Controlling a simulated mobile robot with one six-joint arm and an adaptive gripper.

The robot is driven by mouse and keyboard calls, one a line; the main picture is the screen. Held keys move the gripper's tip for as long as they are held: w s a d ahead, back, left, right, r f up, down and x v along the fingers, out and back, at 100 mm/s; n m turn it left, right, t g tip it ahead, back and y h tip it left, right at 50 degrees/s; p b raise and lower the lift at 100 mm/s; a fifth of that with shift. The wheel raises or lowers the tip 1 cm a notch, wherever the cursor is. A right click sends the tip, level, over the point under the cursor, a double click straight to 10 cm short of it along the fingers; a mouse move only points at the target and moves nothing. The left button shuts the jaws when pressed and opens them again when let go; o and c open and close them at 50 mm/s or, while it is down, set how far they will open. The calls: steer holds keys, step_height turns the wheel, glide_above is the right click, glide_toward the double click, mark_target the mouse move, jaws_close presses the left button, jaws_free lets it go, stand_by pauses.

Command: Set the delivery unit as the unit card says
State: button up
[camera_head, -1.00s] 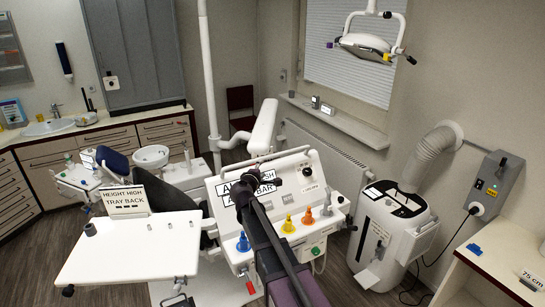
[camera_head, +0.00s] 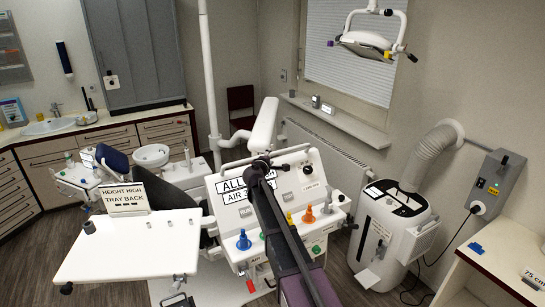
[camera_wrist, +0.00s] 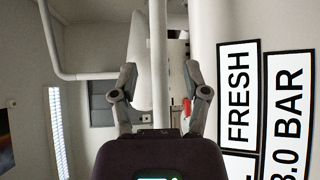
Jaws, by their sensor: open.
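The delivery unit (camera_head: 222,218) is a white sloped panel with a top handle bar. Its unit card (camera_head: 232,190) shows "ALL" and "AIR", the rest hidden behind my arm; in the wrist view the card (camera_wrist: 238,95) reads "FRESH" and "3.0 BAR", turned sideways. A blue cone (camera_head: 243,240) and an orange cone (camera_head: 308,215) stand along the panel's lower part, with a yellow one (camera_head: 289,218) partly behind my arm. A grey cone (camera_head: 327,207) is further right. My gripper (camera_wrist: 159,75) is open over the panel's upper part. A white bar shows between its fingers, at unclear depth.
A white tray table (camera_head: 125,250) with a "HEIGHT HIGH TRAY BACK" sign (camera_head: 125,198) extends left. A white machine with a hose (camera_head: 395,235) stands right, near a counter (camera_head: 510,250). A lamp (camera_head: 365,42) hangs above.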

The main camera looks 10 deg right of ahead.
mark_target(272, 155)
steer(key=shift+x, duration=1.9)
jaws_close()
